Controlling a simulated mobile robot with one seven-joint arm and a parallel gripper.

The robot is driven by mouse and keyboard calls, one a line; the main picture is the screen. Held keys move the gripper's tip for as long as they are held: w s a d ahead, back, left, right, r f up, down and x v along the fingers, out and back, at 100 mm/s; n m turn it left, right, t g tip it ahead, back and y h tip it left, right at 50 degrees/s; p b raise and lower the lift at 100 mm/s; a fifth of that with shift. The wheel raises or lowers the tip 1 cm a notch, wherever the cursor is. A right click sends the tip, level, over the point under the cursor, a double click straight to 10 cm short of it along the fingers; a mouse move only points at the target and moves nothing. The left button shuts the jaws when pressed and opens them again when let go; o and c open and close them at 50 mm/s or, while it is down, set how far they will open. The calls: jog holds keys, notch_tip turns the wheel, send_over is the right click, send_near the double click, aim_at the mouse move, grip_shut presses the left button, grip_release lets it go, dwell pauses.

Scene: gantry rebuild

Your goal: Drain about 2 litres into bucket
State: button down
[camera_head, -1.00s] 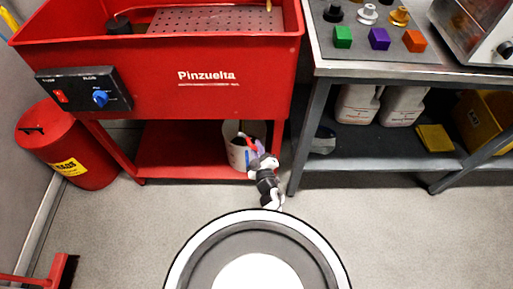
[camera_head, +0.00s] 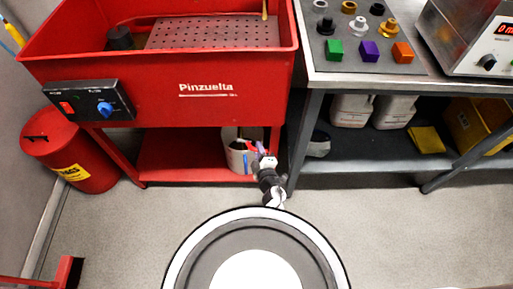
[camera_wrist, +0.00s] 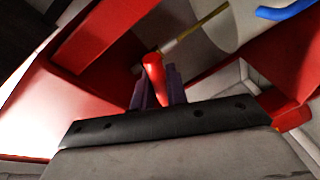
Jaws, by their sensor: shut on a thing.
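A white bucket (camera_head: 236,158) stands on the low red shelf under the red wash basin (camera_head: 170,95), near the shelf's right end. My gripper (camera_head: 258,150) is at the bucket's right side, close to its rim, and partly covers it. In the wrist view my gripper's purple fingers (camera_wrist: 157,88) are shut on a red handle (camera_wrist: 155,76). A thin brass-coloured rod (camera_wrist: 195,30) runs from the handle up to the right. Any liquid level in the bucket cannot be made out.
A control box (camera_head: 90,102) with a red switch and blue knob is on the basin's front. A red waste can (camera_head: 75,155) stands at the left. A grey bench (camera_head: 385,75) with bottles beneath is at the right. Its leg stands close to my arm.

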jog(key=shift+d+r+n+g+h+p, duration=0.15)
jog(key=shift+r+n+h+p, duration=0.1)
jog(key=shift+r+n+p, duration=0.6)
jog(key=shift+d+r+n+g+h+p, duration=0.15)
jog(key=shift+r+n+h+p, duration=0.1)
jog(key=shift+r+n+p, duration=0.55)
jog(key=shift+a+f, duration=0.1)
jog(key=c, duration=1.4)
grip_release()
jog(key=shift+s, duration=0.1)
